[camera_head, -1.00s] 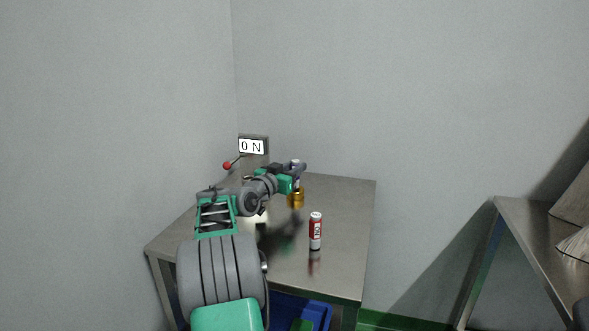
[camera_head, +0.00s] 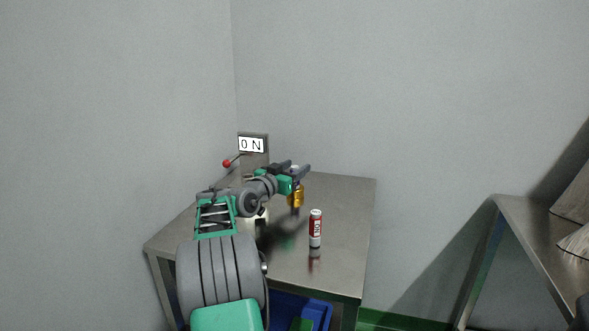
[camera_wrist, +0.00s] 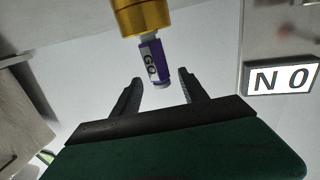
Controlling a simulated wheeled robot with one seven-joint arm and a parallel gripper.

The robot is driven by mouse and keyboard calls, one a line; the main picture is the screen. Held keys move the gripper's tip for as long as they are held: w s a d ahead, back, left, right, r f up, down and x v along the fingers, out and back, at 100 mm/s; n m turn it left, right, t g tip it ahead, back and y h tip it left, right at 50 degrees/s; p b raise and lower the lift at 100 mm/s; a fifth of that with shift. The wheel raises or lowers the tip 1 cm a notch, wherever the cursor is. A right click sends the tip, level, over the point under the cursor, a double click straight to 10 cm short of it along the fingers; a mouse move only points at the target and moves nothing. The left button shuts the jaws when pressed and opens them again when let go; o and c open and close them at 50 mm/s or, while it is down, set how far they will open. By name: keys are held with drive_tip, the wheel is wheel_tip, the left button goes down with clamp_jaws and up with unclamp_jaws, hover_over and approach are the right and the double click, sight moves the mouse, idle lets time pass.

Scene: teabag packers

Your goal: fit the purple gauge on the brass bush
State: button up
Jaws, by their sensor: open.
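The brass bush (camera_wrist: 142,16) fills the top of the wrist view, cut off by the edge. In the head view the bush (camera_head: 298,194) shows gold, partly covered by my gripper. The purple gauge (camera_wrist: 160,48), with a white GO label, reaches from the bush toward my gripper. One end meets the bush in the picture; I cannot tell how far it is seated. My gripper (camera_wrist: 161,77) is open, with its fingertips apart on either side of the gauge's free end. In the head view my gripper (camera_head: 303,172) hides the gauge.
A red and white can (camera_head: 315,228) stands upright on the metal table (camera_head: 340,250), right of my arm. An ON sign (camera_head: 252,145) and a red-knobbed lever (camera_head: 227,163) are behind my arm.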

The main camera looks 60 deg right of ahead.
drive_tip(key=a, duration=0.5)
drive_tip(key=w+a, duration=0.1)
drive_tip(key=a, duration=0.1)
drive_tip(key=shift+a+f+p, duration=0.3)
drive_tip(key=shift+a+p, duration=0.1)
